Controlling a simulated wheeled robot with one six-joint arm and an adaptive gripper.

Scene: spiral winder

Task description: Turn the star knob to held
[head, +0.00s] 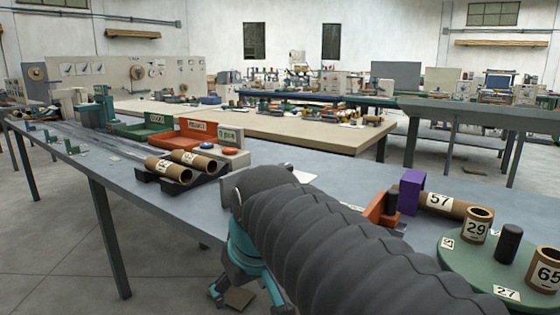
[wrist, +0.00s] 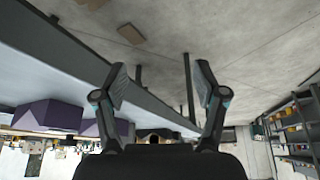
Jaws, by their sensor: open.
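I cannot make out a star knob in either view; my arm covers part of the bench in the head view. My gripper (head: 248,298) hangs low in front of the grey bench's (head: 350,185) near edge in the head view, partly hidden by my thick dark arm. In the wrist view my gripper (wrist: 160,82) has its two fingers spread wide with nothing between them. Floor and the bench edge show beyond the fingers.
A green turntable (head: 455,262) with numbered tubes sits at right, near a purple block (head: 411,190). Brown tubes (head: 168,171), an orange bin (head: 190,137) and a small box with an orange button (head: 205,146) stand at left. Floor in front is mostly clear.

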